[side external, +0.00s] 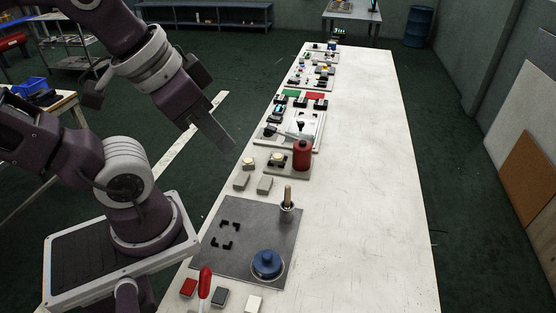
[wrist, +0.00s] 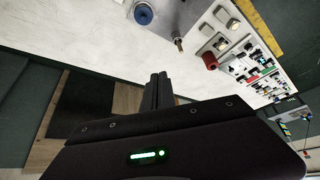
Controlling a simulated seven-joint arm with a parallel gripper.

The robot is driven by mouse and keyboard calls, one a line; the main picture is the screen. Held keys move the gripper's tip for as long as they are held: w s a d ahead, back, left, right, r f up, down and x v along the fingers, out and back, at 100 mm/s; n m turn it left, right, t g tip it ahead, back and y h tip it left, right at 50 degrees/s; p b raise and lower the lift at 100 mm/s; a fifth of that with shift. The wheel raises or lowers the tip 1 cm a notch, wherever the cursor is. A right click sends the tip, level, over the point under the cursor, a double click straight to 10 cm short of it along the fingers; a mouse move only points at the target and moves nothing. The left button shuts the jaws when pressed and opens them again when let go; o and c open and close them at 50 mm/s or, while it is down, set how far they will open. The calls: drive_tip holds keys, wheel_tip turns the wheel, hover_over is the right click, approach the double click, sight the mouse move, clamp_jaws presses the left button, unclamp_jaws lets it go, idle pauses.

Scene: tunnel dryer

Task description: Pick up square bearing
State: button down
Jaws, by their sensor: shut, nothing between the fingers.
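My gripper (side external: 228,143) is shut and empty, held in the air left of the long white table. Its closed fingers (wrist: 158,80) show in the wrist view, over the table's edge. I cannot single out a square bearing for certain. On the table's grey metal plate (side external: 200,256), black corner brackets (side external: 227,235) outline a square, which looks empty. A blue round knobbed part (side external: 267,262) sits in a light ring on the plate; it also shows in the wrist view (wrist: 143,14). A wooden-handled tool (side external: 287,200) stands upright in a holder at the plate's far right corner.
A red cylinder (side external: 303,152) stands beyond the plate, near pale blocks (side external: 265,184). A red-handled lever (side external: 205,283) and small coloured blocks (side external: 220,296) lie at the near end. Several device boards line the far left side. The table's right side (side external: 375,180) is clear.

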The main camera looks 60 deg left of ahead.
drive_tip(key=c, duration=0.8)
unclamp_jaws()
drive_tip(key=shift+c, duration=0.2)
drive_tip(key=shift+w, duration=0.1)
